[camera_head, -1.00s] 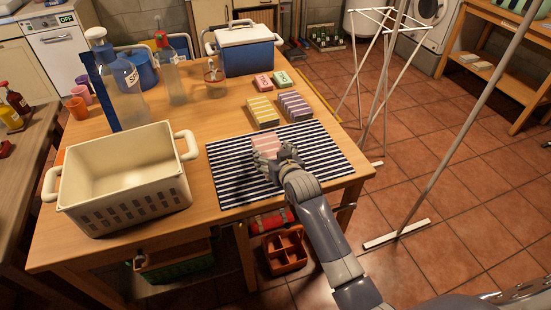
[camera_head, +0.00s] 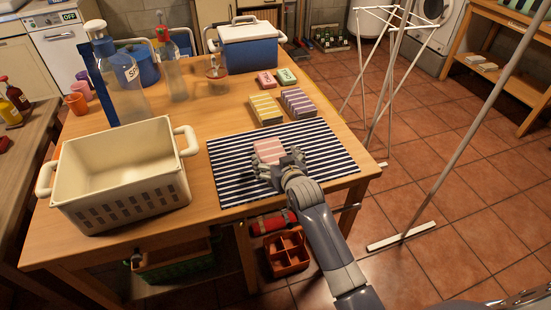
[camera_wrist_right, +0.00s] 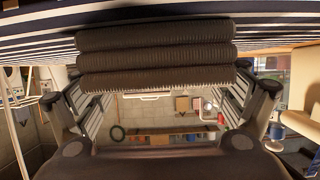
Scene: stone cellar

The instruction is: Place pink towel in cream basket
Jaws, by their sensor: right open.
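The folded pink towel (camera_head: 268,150), with pale stripes, lies on the navy-and-white striped mat (camera_head: 335,155). My right gripper (camera_head: 279,167) is open, low over the mat at the towel's near side. In the right wrist view the towel (camera_wrist_right: 155,50) shows as dark, shaded folded layers in front of the open, empty jaws (camera_wrist_right: 160,95). I cannot tell if any finger touches it. The cream basket (camera_head: 122,190) stands upright at the table's left, with white handles, and its visible inside is empty. My left gripper is not in view.
Yellow-striped (camera_head: 265,109) and purple-striped (camera_head: 298,103) folded cloths lie behind the mat. Bottles (camera_head: 121,80) and a blue-and-white cooler (camera_head: 250,47) stand farther back. A drying rack (camera_head: 385,80) stands right of the table. Bare wood separates basket and mat.

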